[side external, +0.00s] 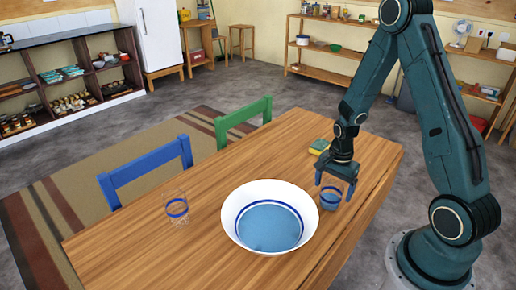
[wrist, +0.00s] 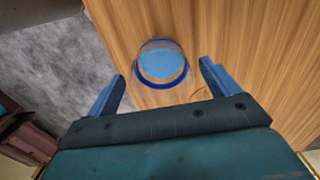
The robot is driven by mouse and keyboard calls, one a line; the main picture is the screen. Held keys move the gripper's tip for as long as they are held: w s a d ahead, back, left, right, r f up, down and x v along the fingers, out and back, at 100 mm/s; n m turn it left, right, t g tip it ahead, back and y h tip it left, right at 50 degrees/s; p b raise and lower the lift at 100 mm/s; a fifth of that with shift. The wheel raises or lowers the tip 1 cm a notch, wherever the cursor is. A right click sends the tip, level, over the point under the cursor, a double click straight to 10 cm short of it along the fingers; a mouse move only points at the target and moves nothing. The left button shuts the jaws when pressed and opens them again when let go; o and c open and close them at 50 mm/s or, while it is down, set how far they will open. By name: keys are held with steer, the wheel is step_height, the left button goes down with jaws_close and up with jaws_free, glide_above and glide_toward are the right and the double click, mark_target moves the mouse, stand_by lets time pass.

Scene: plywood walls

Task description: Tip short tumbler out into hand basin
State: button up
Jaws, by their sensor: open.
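The short tumbler (side external: 330,200) is clear with a blue band and holds blue liquid. It stands upright on the wooden table just right of the hand basin. In the wrist view the tumbler (wrist: 162,64) shows between and slightly beyond my fingertips. My gripper (side external: 336,186) is open, pointing down at the tumbler, with one blue finger on each side of it. In the wrist view my gripper (wrist: 162,72) shows gaps between its fingers and the glass. The hand basin (side external: 236,214) is a wide white bowl with a blue ring inside and a blue-looking bottom.
A taller clear glass with a blue band (side external: 177,208) stands left of the basin. A yellow and green sponge (side external: 319,147) lies behind my gripper. Blue (side external: 150,171) and green (side external: 243,122) chairs stand at the far table edge. The table (side external: 215,165) is bare behind the basin.

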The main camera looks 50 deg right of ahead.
step_height(320, 180, up, 11)
steer(key=shift+s+f, duration=0.15)
steer(key=shift+s, duration=0.1)
stand_by(0.4)
stand_by(0.5)
steer(key=s+a+r+n+t, duration=0.3)
steer(key=a+r+n, duration=0.6)
steer(key=r, duration=0.4)
steer(key=s+a+r+n+t, duration=0.2)
steer(key=s+a+r+n, duration=0.5)
steer(key=s+n, duration=0.1)
steer(key=shift+s+n+t, duration=0.3)
steer(key=shift+n, duration=0.2)
steer(key=shift+o, duration=0.3)
steer(key=shift+w, duration=0.1)
